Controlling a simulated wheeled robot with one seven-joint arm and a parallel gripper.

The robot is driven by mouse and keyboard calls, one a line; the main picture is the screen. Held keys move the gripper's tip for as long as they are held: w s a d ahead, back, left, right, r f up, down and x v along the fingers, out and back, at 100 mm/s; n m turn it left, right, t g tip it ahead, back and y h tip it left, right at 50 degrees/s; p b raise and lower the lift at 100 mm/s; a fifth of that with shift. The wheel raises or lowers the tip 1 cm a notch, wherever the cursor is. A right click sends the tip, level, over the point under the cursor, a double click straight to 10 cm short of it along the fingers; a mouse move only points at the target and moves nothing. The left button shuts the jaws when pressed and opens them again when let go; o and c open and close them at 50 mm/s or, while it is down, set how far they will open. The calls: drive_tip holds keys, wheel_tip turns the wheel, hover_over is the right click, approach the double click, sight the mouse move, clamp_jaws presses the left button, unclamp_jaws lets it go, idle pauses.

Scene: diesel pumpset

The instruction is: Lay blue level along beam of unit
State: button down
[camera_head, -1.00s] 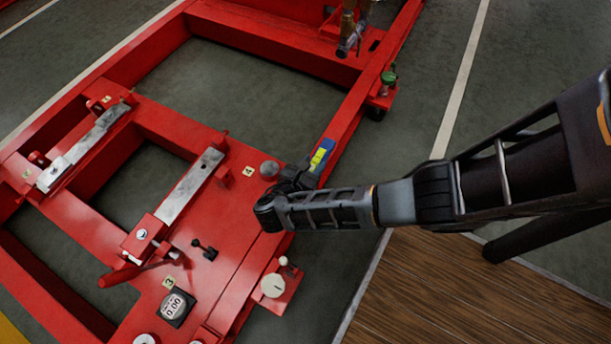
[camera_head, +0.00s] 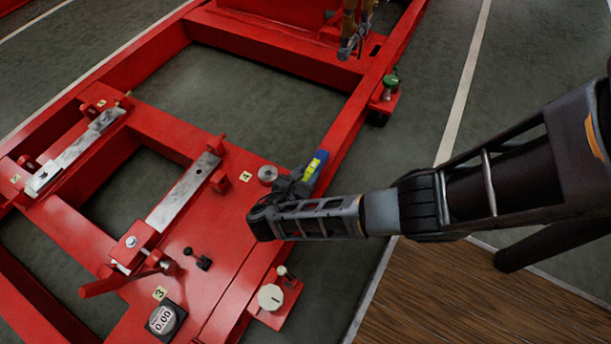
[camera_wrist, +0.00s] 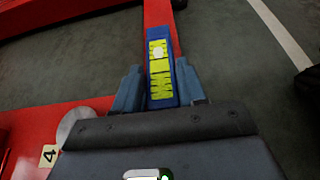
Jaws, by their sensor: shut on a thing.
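The blue level (camera_head: 314,170) with yellow-green markings is at the tip of my gripper (camera_head: 296,186). In the wrist view the level (camera_wrist: 162,72) sits between the two fingers of my gripper (camera_wrist: 161,88), which is shut on it. The level points away from the gripper, roughly along the red beam (camera_head: 358,118) of the unit, and appears over or on it. I cannot tell whether its underside touches the beam. In the wrist view the red beam (camera_wrist: 157,14) shows beyond the level's far end. The near end is hidden by my gripper.
A round grey disc (camera_head: 267,173) lies beside the gripper near tag 4 (camera_head: 246,176). A green-topped part (camera_head: 390,80) stands on a bracket farther along the beam. Grey floor lies to the right.

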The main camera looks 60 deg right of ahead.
drive_tip(key=c, duration=0.6)
unclamp_jaws()
drive_tip(key=shift+c, duration=0.2)
drive_tip(key=v, duration=1.2)
drive_tip(key=shift+r+p, duration=0.1)
drive_tip(key=shift+p, duration=0.2)
